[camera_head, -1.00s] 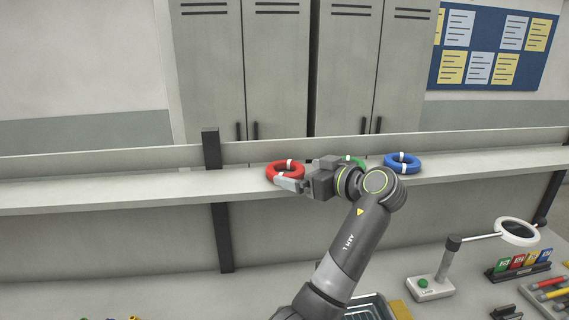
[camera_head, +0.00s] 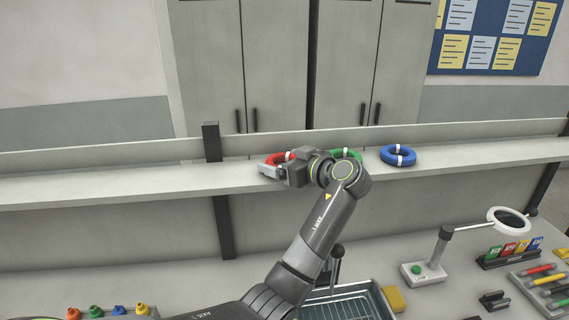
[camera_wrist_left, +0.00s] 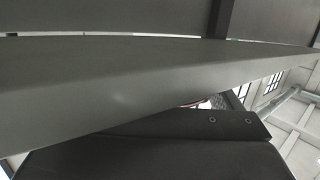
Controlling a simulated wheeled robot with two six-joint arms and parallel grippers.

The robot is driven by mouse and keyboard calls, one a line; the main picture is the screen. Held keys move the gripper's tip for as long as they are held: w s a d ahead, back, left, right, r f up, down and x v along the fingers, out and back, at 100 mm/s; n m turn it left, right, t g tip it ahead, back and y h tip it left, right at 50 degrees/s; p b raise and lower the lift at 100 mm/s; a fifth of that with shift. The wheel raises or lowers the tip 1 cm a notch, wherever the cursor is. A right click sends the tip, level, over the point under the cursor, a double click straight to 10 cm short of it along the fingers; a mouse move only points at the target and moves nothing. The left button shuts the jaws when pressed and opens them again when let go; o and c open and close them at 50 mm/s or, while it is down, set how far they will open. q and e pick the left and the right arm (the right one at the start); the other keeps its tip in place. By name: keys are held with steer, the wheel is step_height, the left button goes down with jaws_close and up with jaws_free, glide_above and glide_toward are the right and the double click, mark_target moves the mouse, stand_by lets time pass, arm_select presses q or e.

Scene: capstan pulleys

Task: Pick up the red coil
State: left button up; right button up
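The red coil (camera_head: 277,158), a ring with a white band, lies on the long grey shelf (camera_head: 120,185). My left gripper (camera_head: 270,170) is at the coil's front side and hides its front and right parts. Its pale fingertips point left and overlap the coil in the head view; whether they touch or grip it I cannot tell. In the left wrist view, the dark gripper body (camera_wrist_left: 150,150) fills the bottom and only a thin red sliver of the coil (camera_wrist_left: 196,104) shows above it. My right gripper is not in view.
A green coil (camera_head: 345,154) lies just right of my gripper, partly behind my wrist. A blue coil (camera_head: 398,156) lies further right. A dark post (camera_head: 211,142) stands left of the red coil. Below are a wire basket (camera_head: 345,303), a magnifier lamp (camera_head: 424,273) and several coloured knobs (camera_head: 95,311).

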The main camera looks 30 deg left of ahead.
arm_select(q)
steer(key=c, duration=0.6)
